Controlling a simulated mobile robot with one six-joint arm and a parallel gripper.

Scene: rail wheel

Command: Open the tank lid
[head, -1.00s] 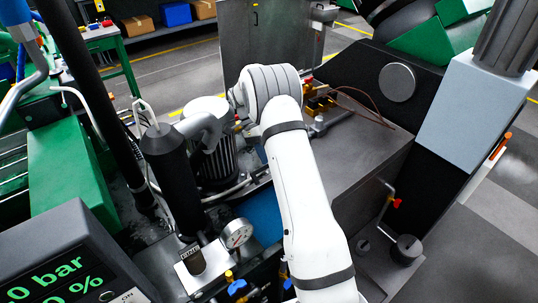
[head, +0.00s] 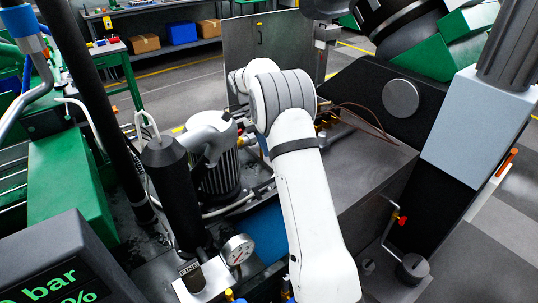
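My white arm reaches up from the bottom centre of the head view. Its far joints bend behind the round grey-banded joint, and my gripper is hidden behind them or out of view. A dark grey box with a flat top (head: 365,165), which looks like the tank, lies right of my arm. An upright grey panel (head: 285,50) with a small dark handle stands behind my arm. I cannot tell whether this panel is the tank lid. My arm hides the panel's lower part and the left part of the box top.
A black cylinder (head: 175,190) and a ribbed motor (head: 220,175) stand close left of my arm. A pressure gauge (head: 237,250) is in front. A thin pipe with a red valve handle (head: 402,220) is at right. Open floor lies far right and behind.

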